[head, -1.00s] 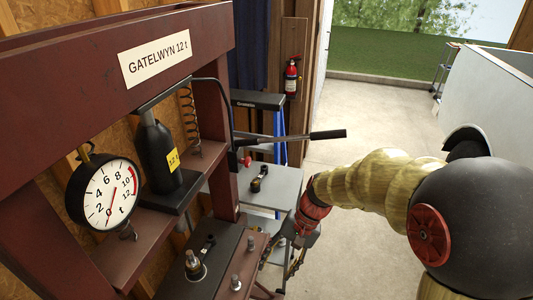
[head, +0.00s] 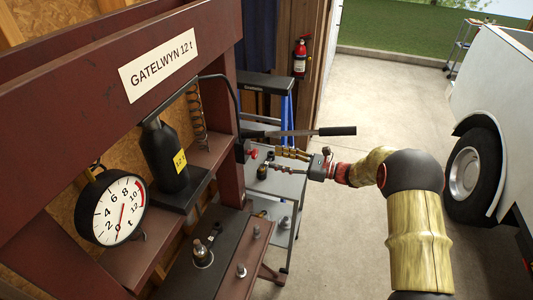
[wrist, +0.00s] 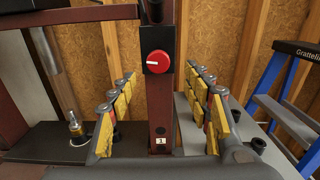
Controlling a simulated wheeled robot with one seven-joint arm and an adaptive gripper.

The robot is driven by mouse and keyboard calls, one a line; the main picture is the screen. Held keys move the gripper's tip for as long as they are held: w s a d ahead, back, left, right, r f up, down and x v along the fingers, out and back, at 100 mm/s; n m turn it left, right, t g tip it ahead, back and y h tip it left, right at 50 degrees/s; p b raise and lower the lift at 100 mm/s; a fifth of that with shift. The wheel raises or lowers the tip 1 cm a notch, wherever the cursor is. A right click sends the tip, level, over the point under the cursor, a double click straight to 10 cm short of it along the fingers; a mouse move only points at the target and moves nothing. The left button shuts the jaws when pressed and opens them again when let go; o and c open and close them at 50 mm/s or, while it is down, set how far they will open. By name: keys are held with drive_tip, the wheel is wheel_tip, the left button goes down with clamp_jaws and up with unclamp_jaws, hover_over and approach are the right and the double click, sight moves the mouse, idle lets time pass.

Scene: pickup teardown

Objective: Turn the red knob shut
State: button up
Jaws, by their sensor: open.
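The red knob (wrist: 155,61) is round with a short white line on its left half. It sits on a black block on the dark red press post (wrist: 160,100) in the wrist view. In the head view the knob (head: 253,153) shows small at the post's side. My gripper (head: 273,158) is open and empty, with its fingers pointing at the post just right of the knob. In the wrist view my gripper (wrist: 157,75) has one yellow-padded finger on each side of the post, with the knob between and slightly above them. I cannot see any contact.
The press frame carries a dial gauge (head: 112,210) and a black bottle jack (head: 165,155). A black lever handle (head: 337,131) sticks out above my gripper. A grey cart (head: 285,215) stands below it. A blue stepladder (wrist: 285,100) is at the right. Open floor lies beyond.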

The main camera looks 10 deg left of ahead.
sight(257, 154)
drive_tip(key=shift+w+a, duration=0.25)
drive_tip(key=shift+a, duration=1.75)
drive_tip(key=shift+w+a, duration=0.2)
drive_tip(key=shift+a, duration=1.75)
drive_tip(key=shift+c, duration=1.4)
drive_tip(key=c, duration=0.9)
